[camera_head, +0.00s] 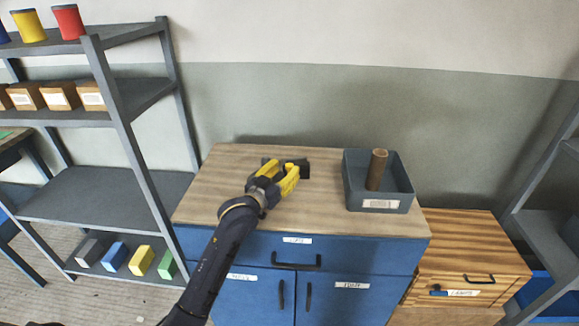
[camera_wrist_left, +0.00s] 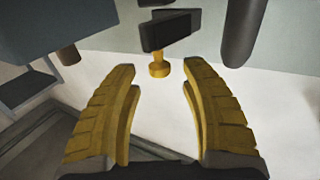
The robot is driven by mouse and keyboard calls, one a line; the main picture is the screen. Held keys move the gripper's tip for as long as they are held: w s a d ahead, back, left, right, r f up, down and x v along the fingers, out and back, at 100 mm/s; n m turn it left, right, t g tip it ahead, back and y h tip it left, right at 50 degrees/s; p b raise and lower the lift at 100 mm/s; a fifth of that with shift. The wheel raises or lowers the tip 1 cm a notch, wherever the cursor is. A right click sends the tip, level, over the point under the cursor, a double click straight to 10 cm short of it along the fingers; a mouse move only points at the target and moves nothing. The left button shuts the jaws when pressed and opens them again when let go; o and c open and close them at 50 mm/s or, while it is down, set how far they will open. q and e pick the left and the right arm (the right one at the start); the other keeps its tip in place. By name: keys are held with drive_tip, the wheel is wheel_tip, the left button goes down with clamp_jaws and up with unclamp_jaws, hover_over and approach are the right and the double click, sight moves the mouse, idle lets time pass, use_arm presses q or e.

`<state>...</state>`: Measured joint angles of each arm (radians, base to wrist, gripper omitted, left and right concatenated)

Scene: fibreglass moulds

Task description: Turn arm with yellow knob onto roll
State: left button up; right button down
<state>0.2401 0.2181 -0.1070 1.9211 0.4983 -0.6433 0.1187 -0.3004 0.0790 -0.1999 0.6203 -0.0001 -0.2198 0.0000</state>
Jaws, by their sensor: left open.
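A dark block-like arm (camera_wrist_left: 170,28) with a yellow knob (camera_wrist_left: 158,68) shows in the left wrist view. The knob appears in line with the gap of my left gripper (camera_wrist_left: 159,82), near its fingertips. I cannot tell whether it lies between them. In the head view the dark arm (camera_head: 302,165) is partly hidden behind my left gripper (camera_head: 285,169), which is open over the wooden top. A brown roll (camera_head: 377,168) stands upright in a grey bin (camera_head: 379,205) to the right. My right gripper is not in view.
The wooden top (camera_head: 220,180) of the blue cabinet (camera_head: 250,245) is clear on the left and in front. A grey shelf unit (camera_head: 130,130) stands left, and a lower wooden cabinet (camera_head: 475,240) stands right. A dark rounded post (camera_wrist_left: 243,35), unidentified, shows in the wrist view.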

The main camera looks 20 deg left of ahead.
use_arm(q)
drive_tip(key=shift+x, duration=1.45)
drive_tip(key=shift+c, duration=0.3)
clamp_jaws()
drive_tip(key=shift+r, duration=0.1)
